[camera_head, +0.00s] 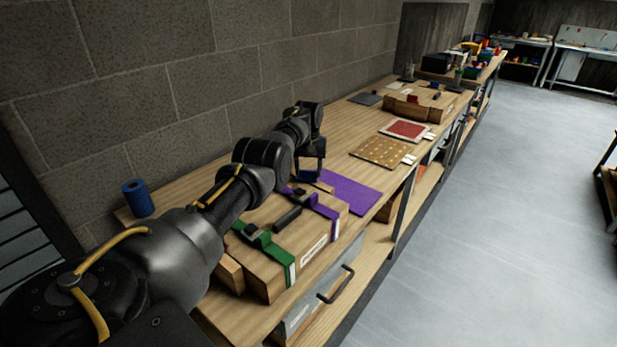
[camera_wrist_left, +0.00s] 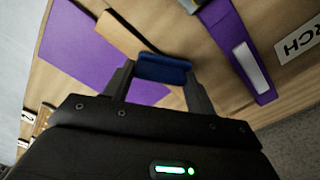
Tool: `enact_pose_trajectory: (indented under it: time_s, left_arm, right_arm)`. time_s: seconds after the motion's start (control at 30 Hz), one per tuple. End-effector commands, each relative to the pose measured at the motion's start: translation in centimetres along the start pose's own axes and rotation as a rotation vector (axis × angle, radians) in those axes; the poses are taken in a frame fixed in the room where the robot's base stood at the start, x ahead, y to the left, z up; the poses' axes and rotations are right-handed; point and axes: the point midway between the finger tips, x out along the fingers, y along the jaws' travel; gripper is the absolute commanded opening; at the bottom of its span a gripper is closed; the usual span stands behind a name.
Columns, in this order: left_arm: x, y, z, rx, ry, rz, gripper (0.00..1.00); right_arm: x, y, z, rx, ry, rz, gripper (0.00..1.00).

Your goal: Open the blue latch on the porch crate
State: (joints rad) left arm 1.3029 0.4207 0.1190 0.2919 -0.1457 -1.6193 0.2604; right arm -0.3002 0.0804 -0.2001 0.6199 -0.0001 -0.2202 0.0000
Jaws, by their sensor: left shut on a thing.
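The wooden porch crate (camera_head: 308,233) stands on the near end of the bench, with a black handle on top and a white label in front. A green strap (camera_head: 277,256) and a purple strap (camera_head: 321,208) cross it, each with a dark fitting on top. The crate's label (camera_wrist_left: 300,40) partly shows in the left wrist view, ending in "RCH". My left gripper (camera_head: 310,173) is beyond the crate's purple strap, shut on a blue piece (camera_wrist_left: 163,69). I cannot tell whether this piece is joined to the crate. My right gripper is out of view.
A purple mat (camera_head: 352,192) lies just past the crate. A blue roll (camera_head: 138,198) stands at the bench's left end by the block wall. Farther along are a dotted board (camera_head: 383,151), a red panel (camera_head: 407,130) and another wooden crate (camera_head: 415,109).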

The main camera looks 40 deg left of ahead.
Motion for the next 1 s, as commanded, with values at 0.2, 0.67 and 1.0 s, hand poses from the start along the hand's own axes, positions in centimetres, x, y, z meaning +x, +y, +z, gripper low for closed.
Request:
enact_pose_trajectory:
  time_s: [0.2,0.67,1.0]
  left_arm:
    - [0.4,0.0,-0.3,0.126,0.002,0.000,0.33]
    - [0.0,0.0,-0.4,0.225,0.001,0.000,0.33]
    - [-0.1,0.0,-0.4,0.224,0.001,-0.001,0.57]
  right_arm:
    - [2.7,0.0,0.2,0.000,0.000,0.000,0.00]
    - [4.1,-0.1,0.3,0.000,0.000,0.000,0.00]
    - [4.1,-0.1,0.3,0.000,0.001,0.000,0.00]
